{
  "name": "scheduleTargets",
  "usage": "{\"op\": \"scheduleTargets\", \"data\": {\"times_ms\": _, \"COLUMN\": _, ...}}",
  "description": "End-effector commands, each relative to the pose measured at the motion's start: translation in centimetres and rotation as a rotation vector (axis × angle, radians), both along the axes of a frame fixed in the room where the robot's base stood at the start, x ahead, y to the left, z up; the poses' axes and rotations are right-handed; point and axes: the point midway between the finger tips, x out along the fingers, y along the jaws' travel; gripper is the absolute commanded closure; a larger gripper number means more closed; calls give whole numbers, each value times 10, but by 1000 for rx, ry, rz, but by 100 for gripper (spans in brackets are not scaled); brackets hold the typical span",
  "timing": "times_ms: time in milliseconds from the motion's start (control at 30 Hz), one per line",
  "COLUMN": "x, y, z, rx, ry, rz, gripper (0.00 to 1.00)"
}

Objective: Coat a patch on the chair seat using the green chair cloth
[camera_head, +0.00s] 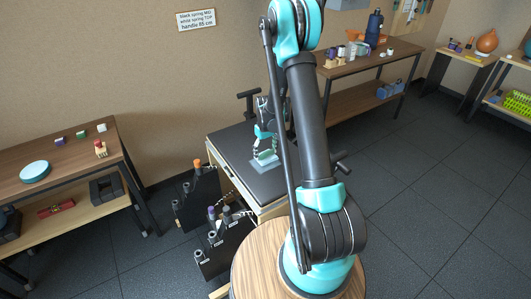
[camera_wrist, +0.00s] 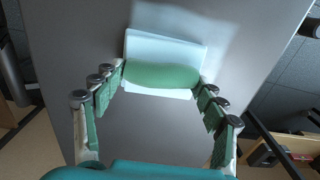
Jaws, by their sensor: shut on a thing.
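The green chair cloth (camera_wrist: 160,75) is a rounded green pad in the wrist view, held between the fingertips of my gripper (camera_wrist: 161,82). It lies over a pale blue-white square patch (camera_wrist: 168,47) on the flat dark chair seat (camera_wrist: 225,45). In the head view, my gripper (camera_head: 265,148) points down at the seat (camera_head: 233,148), with the cloth (camera_head: 265,155) just above or touching the patch (camera_head: 262,167). I cannot tell whether the cloth presses on it. The cloth hides the patch's middle, and my arm hides part of the seat.
A wooden round top (camera_head: 262,262) stands in front of the chair. Black racks with bottles (camera_head: 215,238) stand on its left. A bench with a teal disc (camera_head: 35,171) is at far left, and another bench (camera_head: 362,65) stands behind at right. The floor at right is clear.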

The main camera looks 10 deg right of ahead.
Motion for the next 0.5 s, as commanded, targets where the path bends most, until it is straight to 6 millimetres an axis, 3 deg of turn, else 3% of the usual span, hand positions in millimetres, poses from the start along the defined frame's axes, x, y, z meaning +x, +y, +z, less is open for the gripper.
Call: {"op": "scheduleTargets", "data": {"times_ms": 500, "x": 0, "y": 0, "z": -6, "rx": 0, "ry": 0, "rz": 0, "gripper": 52}}
